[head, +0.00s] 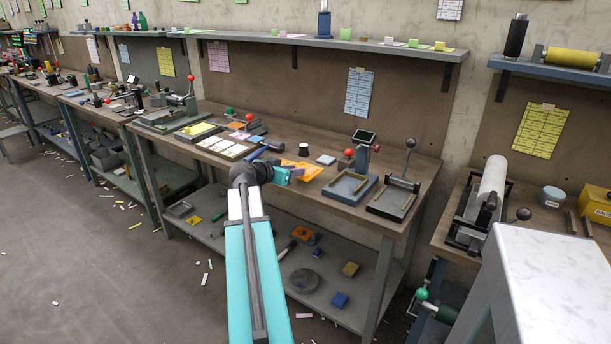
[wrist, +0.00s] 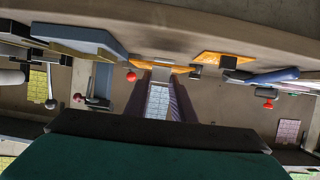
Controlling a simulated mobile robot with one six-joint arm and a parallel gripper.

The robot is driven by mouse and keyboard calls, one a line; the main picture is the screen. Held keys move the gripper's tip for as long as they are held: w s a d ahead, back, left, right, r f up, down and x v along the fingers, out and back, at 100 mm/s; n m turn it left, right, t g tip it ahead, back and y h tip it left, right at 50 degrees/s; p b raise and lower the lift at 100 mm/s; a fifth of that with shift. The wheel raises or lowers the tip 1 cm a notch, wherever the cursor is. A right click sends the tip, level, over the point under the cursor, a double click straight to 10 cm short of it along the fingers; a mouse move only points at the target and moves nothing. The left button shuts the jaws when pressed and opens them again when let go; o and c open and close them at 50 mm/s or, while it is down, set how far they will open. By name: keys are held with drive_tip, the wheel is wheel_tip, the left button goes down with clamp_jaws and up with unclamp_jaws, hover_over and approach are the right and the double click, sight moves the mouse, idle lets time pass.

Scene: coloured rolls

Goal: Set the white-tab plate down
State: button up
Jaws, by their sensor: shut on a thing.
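My gripper (wrist: 162,84) is shut, its purple fingers closed on a thin orange plate (wrist: 175,68) with a small pale piece at its middle, likely the white tab. In the head view my gripper (head: 297,172) reaches over the middle workbench, beside orange plate shapes (head: 312,172). A second orange plate (wrist: 208,58) lies on the bench beside the held one in the wrist view, with a black cup behind it. I cannot tell whether the held plate touches the bench. The wrist view is upside down, and my dark green gripper body fills its lower part.
On the workbench (head: 225,120), a blue-grey tray (head: 349,188) and a dark lever frame (head: 392,197) stand right of my gripper. A black cup (head: 303,149), a blue-handled tool (head: 271,145) and a red-knobbed device (head: 363,140) stand behind. A pale card board (head: 221,147) lies left.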

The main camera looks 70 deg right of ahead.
sight(301, 177)
drive_tip(key=s+d, duration=0.1)
drive_tip(key=d, duration=0.2)
drive_tip(key=s+d, duration=0.1)
drive_tip(key=shift+s+d+f+p, duration=0.2)
drive_tip(key=shift+s+p, duration=0.1)
drive_tip(key=shift+f, duration=1.75)
drive_tip(key=shift+f, duration=0.15)
drive_tip(key=o, duration=1)
drive_tip(key=shift+r+p, duration=0.2)
drive_tip(key=shift+p, duration=0.1)
drive_tip(key=b+v, duration=0.1)
drive_tip(key=v, duration=1.1)
